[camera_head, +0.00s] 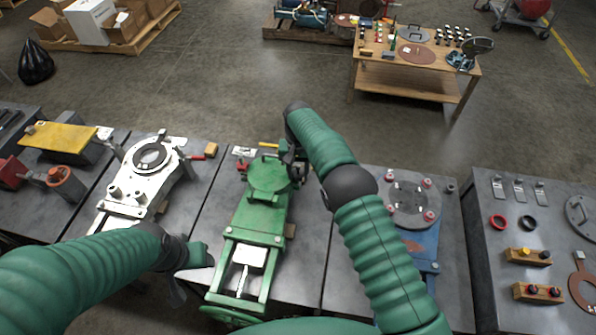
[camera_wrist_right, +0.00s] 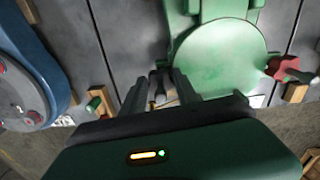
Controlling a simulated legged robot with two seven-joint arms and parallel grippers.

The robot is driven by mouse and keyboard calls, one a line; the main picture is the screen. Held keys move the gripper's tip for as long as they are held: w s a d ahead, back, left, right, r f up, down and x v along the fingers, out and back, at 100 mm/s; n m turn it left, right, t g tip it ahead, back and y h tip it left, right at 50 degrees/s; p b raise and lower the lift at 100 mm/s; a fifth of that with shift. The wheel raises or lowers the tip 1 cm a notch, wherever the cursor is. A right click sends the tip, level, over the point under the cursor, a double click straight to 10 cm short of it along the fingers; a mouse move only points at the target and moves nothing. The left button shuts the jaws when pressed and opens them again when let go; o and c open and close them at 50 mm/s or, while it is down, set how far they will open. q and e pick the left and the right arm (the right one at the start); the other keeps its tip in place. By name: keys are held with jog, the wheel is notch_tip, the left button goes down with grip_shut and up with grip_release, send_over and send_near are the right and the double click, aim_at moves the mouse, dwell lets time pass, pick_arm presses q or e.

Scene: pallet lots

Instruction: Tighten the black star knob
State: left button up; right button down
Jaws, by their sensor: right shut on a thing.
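The green fixture (camera_head: 262,205) with a round plate stands on the grey bench in the middle of the head view; its round plate also shows in the right wrist view (camera_wrist_right: 225,58). My right gripper (camera_head: 292,165) is at the far right edge of that plate. In the right wrist view its fingers (camera_wrist_right: 158,92) are shut on a small dark part, which I take for the black star knob (camera_wrist_right: 160,80). The fingers hide most of it, and a brassy bit shows between them. My left gripper (camera_head: 190,268) is low, left of the green fixture; its jaws are unclear.
A white fixture (camera_head: 140,170) stands to the left and a blue one with a round grey plate (camera_head: 405,200) to the right. A red-handled part (camera_wrist_right: 283,68) sits beside the round plate. A wooden table (camera_head: 410,70) stands beyond open floor.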

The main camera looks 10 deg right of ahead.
jog(key=c, duration=0.9)
grip_release()
jog(key=shift+r, duration=0.1)
notch_tip(320, 180, up, 17)
jog(key=shift+w+a+f+p, duration=0.1)
jog(key=shift+f+p, duration=0.1)
jog(key=shift+p, duration=0.95)
jog(key=s+d+r+t+p, duration=0.1)
jog(key=s+d+r+p, duration=0.1)
jog(key=s+d, duration=0.6)
jog(key=s+d+f+n, duration=0.1)
jog(key=s, duration=0.6)
jog(key=s+d+t, duration=0.1)
jog(key=s, duration=0.7)
jog(key=s+d+f+n, duration=0.1)
jog(key=s, duration=0.6)
jog(key=shift+s+d+f+n+t+p, duration=0.3)
jog(key=shift+s+f+p, duration=0.05)
